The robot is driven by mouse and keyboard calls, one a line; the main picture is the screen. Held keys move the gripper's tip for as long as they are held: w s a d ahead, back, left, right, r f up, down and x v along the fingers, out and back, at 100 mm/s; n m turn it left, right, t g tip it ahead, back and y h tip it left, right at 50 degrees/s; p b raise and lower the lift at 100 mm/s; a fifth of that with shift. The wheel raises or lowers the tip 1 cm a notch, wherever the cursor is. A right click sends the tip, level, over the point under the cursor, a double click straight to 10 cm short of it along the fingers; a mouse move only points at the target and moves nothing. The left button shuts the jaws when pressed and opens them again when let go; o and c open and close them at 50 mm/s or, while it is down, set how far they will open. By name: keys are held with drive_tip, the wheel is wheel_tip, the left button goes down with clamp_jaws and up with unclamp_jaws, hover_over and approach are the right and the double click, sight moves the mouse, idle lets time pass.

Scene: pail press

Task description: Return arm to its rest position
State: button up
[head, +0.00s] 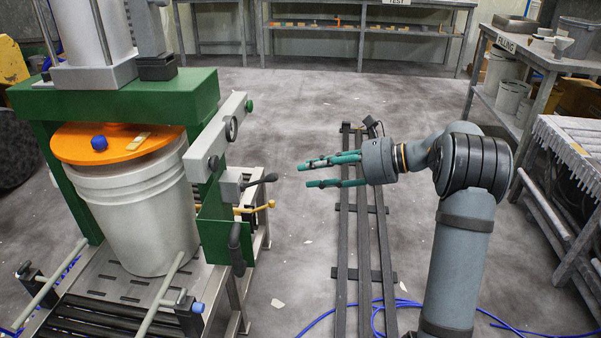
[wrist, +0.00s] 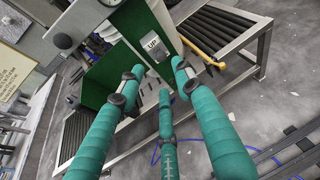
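My gripper (head: 322,172) has teal fingers and is held in mid-air to the right of the green press, pointing left toward it. Its fingers are spread apart with nothing between them. The wrist view also shows the gripper (wrist: 155,80) empty, its fingers pointing toward the green press panel (wrist: 103,82) and a plate marked UP (wrist: 153,45). In the head view, a clear gap separates the fingertips from the press's black-knobbed lever (head: 258,182). A white pail (head: 140,215) stands upright in the press under an orange disc (head: 110,143).
Dark floor rails (head: 342,250) run below my gripper. A yellow handle (head: 262,206) sticks out from the press side. Blue hose (head: 375,310) lies on the floor. The middle floor is open.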

sight(275, 175)
drive_tip(key=shift+d, duration=0.15)
drive_tip(key=x, duration=1.1)
drive_tip(key=shift+f, duration=0.15)
drive_tip(key=shift+w+a+f+b, duration=0.1)
drive_tip(key=shift+a+f+b, duration=0.2)
drive_tip(key=shift+f+b, duration=0.6)
drive_tip(key=shift+d+b, duration=0.1)
drive_tip(key=shift+b, duration=0.25)
drive_tip(key=shift+d+r, duration=0.1)
drive_tip(key=shift+r, duration=0.2)
